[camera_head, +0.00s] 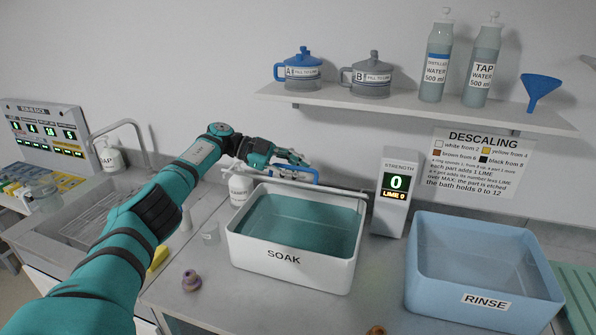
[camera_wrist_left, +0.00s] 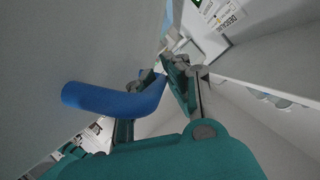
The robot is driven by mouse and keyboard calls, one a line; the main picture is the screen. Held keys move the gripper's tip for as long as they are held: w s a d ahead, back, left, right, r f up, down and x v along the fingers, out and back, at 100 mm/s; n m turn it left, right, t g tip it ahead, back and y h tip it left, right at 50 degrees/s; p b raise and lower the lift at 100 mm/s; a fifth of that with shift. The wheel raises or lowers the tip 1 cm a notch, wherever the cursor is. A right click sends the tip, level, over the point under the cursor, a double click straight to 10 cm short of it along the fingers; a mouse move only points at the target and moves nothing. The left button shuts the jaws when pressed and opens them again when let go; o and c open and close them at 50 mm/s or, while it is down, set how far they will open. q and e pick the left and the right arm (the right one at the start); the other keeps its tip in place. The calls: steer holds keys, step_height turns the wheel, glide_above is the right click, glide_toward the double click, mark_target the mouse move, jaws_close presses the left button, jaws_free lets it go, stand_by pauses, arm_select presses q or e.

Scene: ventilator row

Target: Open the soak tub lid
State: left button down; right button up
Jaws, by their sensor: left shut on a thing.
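The white soak tub (camera_head: 290,270) stands on the counter with its mouth uncovered, and teal liquid shows inside. Its lid (camera_head: 318,188) shows as a thin pale strip along the tub's back edge, seen nearly edge-on and raised. The blue lid handle (camera_head: 303,170) is at the fingers of my left gripper (camera_head: 290,164), which is shut on it behind the tub. In the left wrist view the blue handle (camera_wrist_left: 115,98) runs into the jaws (camera_wrist_left: 155,88). Fingers partly hide the handle. My right gripper is out of view.
A blue rinse tub (camera_head: 440,300) stands at right, with the strength display (camera_head: 396,205) between the tubs. A shelf (camera_head: 400,102) with jugs and bottles hangs above.

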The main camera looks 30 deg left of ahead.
arm_select(q)
steer(key=c, duration=1.6)
jaws_free()
steer(key=shift+c, duration=0.2)
steer(key=shift+a, duration=0.1)
steer(key=v, duration=0.7)
steer(key=shift+s+a, duration=0.1)
